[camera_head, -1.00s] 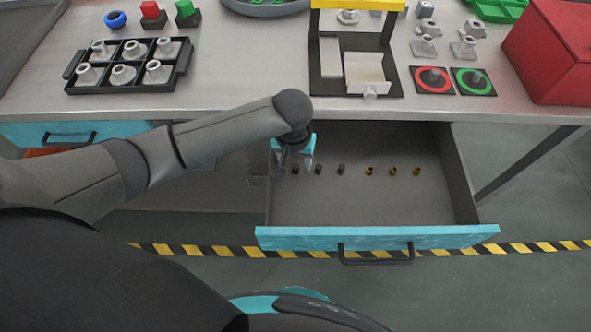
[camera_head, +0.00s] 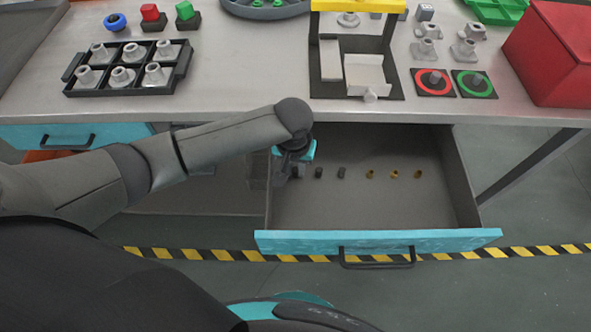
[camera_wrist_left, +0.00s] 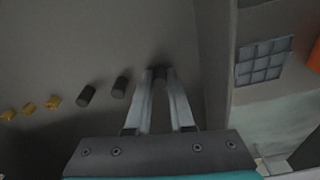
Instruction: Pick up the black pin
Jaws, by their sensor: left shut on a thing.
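My left gripper (camera_head: 290,176) reaches down into the open drawer (camera_head: 375,210), near its left wall. In the left wrist view the gripper (camera_wrist_left: 160,76) is shut on a black pin (camera_wrist_left: 159,76), which sits between the fingertips. In the head view that pin is mostly hidden by the gripper. Two more black pins stand to the right in the drawer, a nearer one (camera_head: 319,173) and a farther one (camera_head: 341,173). They also show in the left wrist view, one (camera_wrist_left: 120,87) close to the fingers and one (camera_wrist_left: 86,96) farther left. My right gripper is not in view.
Several brass pieces (camera_head: 394,174) continue the row to the right. The table edge (camera_head: 400,116) overhangs the back of the drawer. The front of the drawer floor is clear. A black tray of grey parts (camera_head: 128,87) and a yellow-topped fixture (camera_head: 357,95) stand on the table.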

